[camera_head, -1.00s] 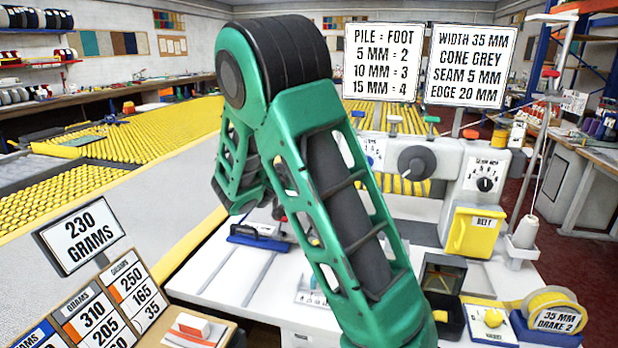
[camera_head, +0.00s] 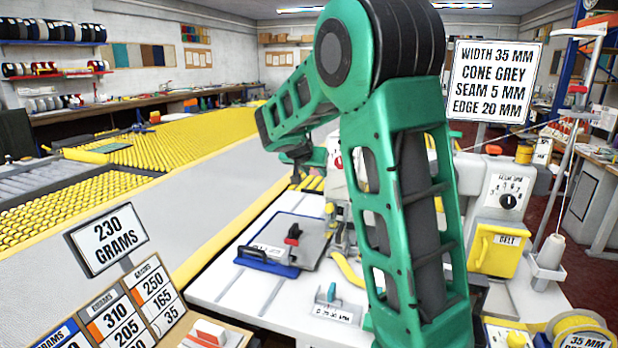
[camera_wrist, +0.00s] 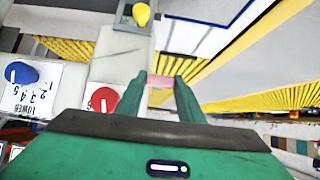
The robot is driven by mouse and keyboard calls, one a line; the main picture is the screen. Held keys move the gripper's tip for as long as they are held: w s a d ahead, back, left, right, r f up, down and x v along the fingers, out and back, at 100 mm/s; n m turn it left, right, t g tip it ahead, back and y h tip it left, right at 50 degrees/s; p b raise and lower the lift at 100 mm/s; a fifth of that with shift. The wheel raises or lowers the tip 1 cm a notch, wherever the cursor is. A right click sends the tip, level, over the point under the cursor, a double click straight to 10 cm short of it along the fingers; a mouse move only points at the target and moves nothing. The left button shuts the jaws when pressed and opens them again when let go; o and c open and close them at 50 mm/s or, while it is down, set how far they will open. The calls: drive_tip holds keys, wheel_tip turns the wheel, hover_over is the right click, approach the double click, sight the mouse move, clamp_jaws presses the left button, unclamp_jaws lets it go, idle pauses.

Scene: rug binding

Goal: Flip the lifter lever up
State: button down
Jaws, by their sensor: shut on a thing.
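My gripper (camera_wrist: 162,88) shows in the wrist view with its two green fingers close together. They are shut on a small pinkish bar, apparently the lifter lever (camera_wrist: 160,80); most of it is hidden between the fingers. It lies by the pale body of the sewing machine (camera_wrist: 118,62). In the head view the sewing machine (camera_head: 481,196) is partly hidden behind my arm. The fingertips and the lever cannot be made out there.
In the wrist view a red knob (camera_wrist: 104,100) and a blue numbered dial (camera_wrist: 20,74) sit left of the fingers. In the head view a blue-edged plate (camera_head: 267,261) with a red-topped handle lies on the white table (camera_head: 225,287). A yellow belt cover (camera_head: 497,249) stands right.

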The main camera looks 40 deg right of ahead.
drive_tip(key=shift+w+r, duration=0.35)
drive_tip(key=shift+r, duration=0.4)
drive_tip(key=shift+w+r, duration=0.3)
drive_tip(key=shift+r, duration=0.45)
drive_tip(key=shift+d+r, duration=0.1)
drive_tip(key=c, duration=1.2)
unclamp_jaws()
drive_tip(key=shift+s+d, duration=0.1)
drive_tip(key=shift+d, duration=0.05)
drive_tip(key=shift+s, duration=0.1)
drive_tip(key=v, duration=1)
drive_tip(key=shift+a, duration=0.25)
drive_tip(key=shift+s, duration=0.15)
